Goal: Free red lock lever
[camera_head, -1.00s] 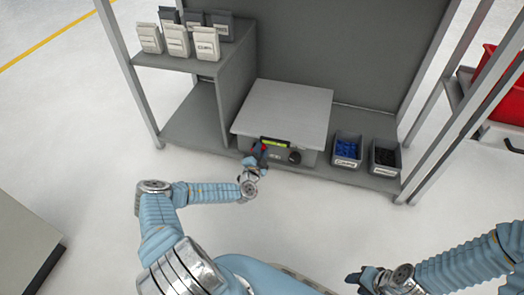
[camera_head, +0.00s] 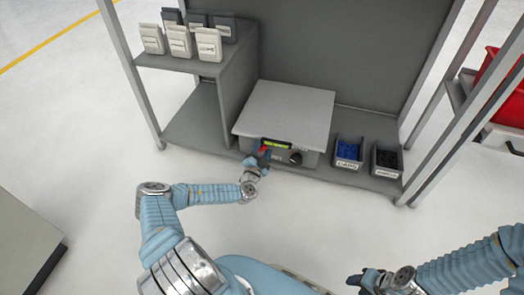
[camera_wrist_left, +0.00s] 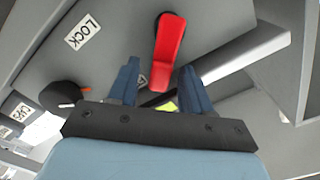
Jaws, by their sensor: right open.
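The red lock lever (camera_wrist_left: 168,45) sits on the grey front panel of a scale-like device (camera_head: 288,108), beside a "LOCK" label (camera_wrist_left: 82,31). My left gripper (camera_wrist_left: 159,68) is open, its two blue fingers on either side of the lever's lower end in the left wrist view, with gaps visible on both sides. In the head view my left gripper (camera_head: 258,158) is at the device's front and partly covers the lever (camera_head: 264,148). My right gripper (camera_head: 362,279) is open and empty at the lower right, away from the device.
Bins of blue (camera_head: 348,163) and black parts (camera_head: 385,172) stand to the right. White and dark packs (camera_head: 180,42) stand on the upper left shelf. Shelf posts flank the bench.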

